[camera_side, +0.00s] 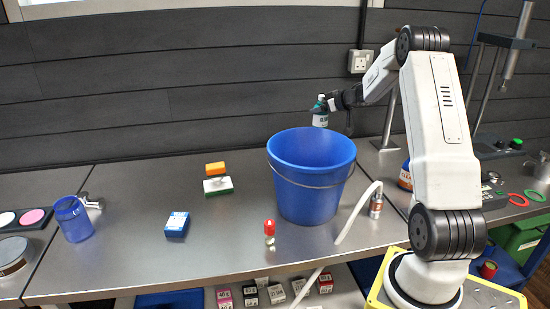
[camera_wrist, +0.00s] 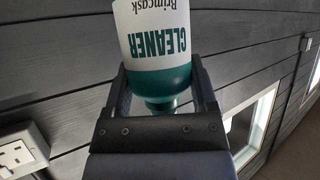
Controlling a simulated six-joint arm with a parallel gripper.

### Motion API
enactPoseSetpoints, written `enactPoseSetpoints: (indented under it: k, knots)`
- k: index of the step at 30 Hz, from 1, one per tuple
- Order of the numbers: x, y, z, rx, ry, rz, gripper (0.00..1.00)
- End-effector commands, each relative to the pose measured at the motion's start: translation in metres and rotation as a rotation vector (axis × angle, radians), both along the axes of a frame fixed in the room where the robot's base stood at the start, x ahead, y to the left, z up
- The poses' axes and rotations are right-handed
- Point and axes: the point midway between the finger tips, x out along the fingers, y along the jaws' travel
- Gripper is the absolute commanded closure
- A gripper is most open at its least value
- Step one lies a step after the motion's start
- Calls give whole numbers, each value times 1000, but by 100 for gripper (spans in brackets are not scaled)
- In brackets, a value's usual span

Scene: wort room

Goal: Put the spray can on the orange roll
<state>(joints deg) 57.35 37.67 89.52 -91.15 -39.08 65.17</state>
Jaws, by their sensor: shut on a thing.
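The spray can (camera_side: 320,118), white with a teal top and a "CLEANER" label, is held in the air above and behind the blue bucket. In the wrist view the can (camera_wrist: 155,45) fills the top middle, its teal narrow end between the two fingers. My gripper (camera_side: 329,104) is shut on it; the fingers also show in the wrist view (camera_wrist: 160,82).
The blue bucket (camera_side: 308,190) stands mid-bench below the can. The bench left of the bucket has free room.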

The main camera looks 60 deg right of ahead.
Motion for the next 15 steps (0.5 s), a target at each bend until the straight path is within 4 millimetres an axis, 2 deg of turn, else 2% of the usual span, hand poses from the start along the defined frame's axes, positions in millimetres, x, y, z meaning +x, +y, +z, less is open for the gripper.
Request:
enactPoseSetpoints:
  k: [15]
  knots:
    - [35,-29,-47,-2,-3,2,100]
